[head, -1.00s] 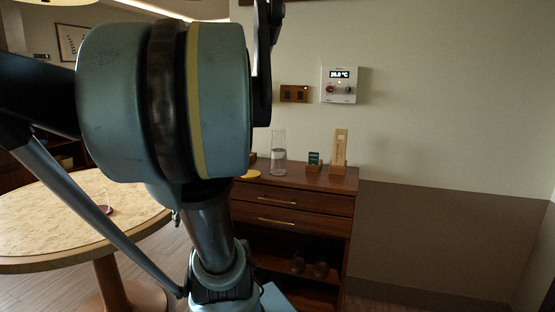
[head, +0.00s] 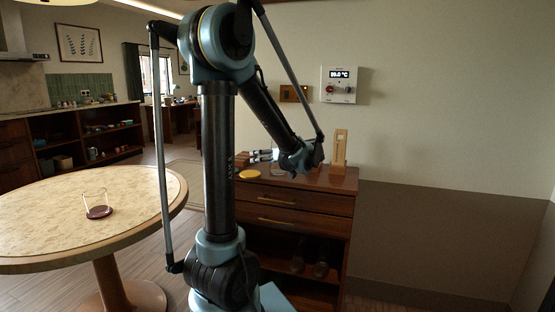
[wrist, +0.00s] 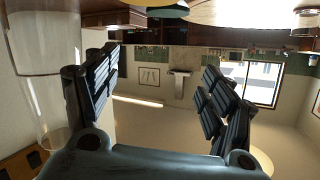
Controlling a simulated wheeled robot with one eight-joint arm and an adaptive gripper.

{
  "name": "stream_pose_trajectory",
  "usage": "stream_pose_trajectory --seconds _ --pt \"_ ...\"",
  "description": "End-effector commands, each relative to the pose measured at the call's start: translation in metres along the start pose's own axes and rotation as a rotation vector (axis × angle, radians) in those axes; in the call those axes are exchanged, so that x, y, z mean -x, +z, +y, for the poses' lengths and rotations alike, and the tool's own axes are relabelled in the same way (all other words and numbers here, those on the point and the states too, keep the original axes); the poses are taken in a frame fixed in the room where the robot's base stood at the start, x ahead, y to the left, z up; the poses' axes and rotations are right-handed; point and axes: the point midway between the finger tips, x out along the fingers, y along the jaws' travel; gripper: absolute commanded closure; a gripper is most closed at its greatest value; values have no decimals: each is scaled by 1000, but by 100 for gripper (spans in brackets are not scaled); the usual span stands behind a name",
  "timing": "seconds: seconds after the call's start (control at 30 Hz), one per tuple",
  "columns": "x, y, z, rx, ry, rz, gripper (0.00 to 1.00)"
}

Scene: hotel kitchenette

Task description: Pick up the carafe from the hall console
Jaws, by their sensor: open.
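The hall console (head: 325,180) is a dark wooden chest with drawers against the wall. In the head view my wrist and gripper cover the place where the clear carafe stood. In the wrist view, which looks upside down, the carafe (wrist: 40,50) appears at the left edge as a large clear cylinder with a liquid line. It lies outside the left-hand finger, not between the fingers; I cannot tell whether they touch. My gripper (head: 262,155) is over the console top, pointing left. Its fingers are spread and empty in the wrist view (wrist: 160,65).
An upright wooden stand (head: 339,148) is at the console's right end, and a yellow disc (head: 250,174) near its front left. A thermostat panel (head: 340,85) is on the wall. A round table (head: 50,210) at left bears a glass (head: 97,202) on a dark coaster.

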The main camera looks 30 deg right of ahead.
Motion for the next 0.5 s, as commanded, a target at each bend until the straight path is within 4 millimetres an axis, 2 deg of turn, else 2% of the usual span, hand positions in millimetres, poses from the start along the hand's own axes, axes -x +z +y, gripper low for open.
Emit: stream_pose_trajectory --seconds 0.03,0.2,0.33,0.5 --pt "15 -2 23 22 29 44 24" --pt "59 -9 76 107 104 170 24" --pt "83 -10 99 151 145 227 24" --pt "90 -11 109 175 163 254 24"
